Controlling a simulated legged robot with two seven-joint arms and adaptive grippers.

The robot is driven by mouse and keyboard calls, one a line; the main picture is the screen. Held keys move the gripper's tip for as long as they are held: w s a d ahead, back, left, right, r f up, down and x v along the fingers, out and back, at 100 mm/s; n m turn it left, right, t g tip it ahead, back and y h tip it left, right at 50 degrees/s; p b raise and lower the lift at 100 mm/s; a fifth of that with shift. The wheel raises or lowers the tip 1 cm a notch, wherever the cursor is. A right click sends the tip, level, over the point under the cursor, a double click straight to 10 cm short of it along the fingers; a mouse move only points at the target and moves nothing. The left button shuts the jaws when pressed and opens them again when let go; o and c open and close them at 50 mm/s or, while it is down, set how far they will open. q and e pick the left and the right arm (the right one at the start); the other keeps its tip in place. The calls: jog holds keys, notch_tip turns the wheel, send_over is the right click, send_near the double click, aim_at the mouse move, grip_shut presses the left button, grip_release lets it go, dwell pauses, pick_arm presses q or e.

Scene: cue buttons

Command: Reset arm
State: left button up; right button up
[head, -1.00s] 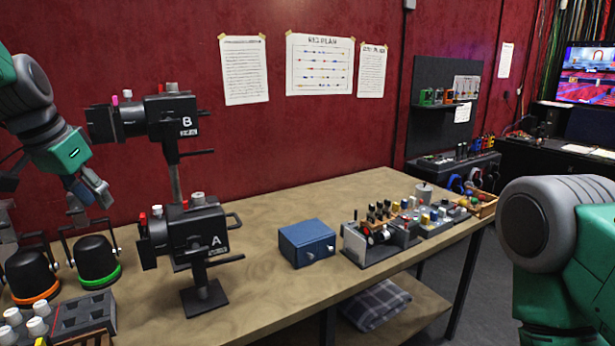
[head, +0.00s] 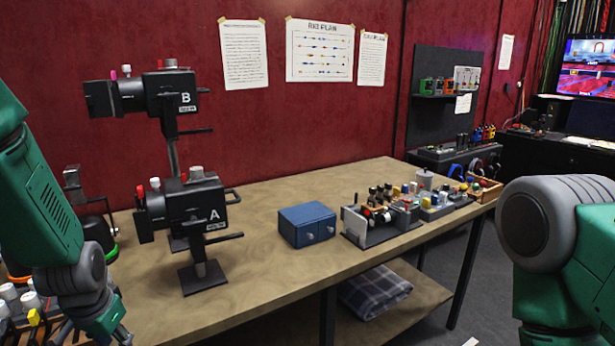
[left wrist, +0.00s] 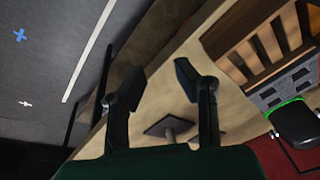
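My left arm (head: 60,215) comes in from the left in the head view and hangs down along the bench's near left side. Its gripper (head: 115,340) is at the bottom edge there, mostly cut off. In the left wrist view the left gripper (left wrist: 155,80) has its two fingers apart with nothing between them. It is open over the bench's front edge. My right arm (head: 555,240) shows only as upper links at the right edge of the head view. The right gripper is out of view.
Lamp heads A (head: 200,212) and B (head: 172,100) stand near the left arm. A blue box (head: 307,224) and a control unit (head: 375,222) sit farther right. The bench top (head: 260,275) between is clear. Green-ringed lamp (left wrist: 295,122) is beside the rack.

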pick_arm(q)
jog(key=s+d+f+g+b, duration=0.1)
jog(key=s+d+f+b, duration=0.1)
jog(key=s+f, duration=0.55)
jog(key=s+d+f+b, duration=0.15)
jog(key=s+f, duration=0.35)
jog(key=f, duration=0.5)
jog(key=s+d+f+b, duration=0.2)
jog(key=s+f, duration=0.2)
jog(key=s, duration=0.3)
jog(key=s+d+f+h+b, duration=0.1)
jog(key=s+d+f+b, duration=0.1)
jog(key=s+f, duration=0.3)
jog(key=s+b, duration=0.1)
jog(key=s, duration=0.2)
jog(key=shift+d+f+n+g, duration=0.2)
jog(key=shift+f+n+g, duration=0.05)
jog(key=shift+n+g, duration=0.15)
jog(key=shift+o, duration=0.5)
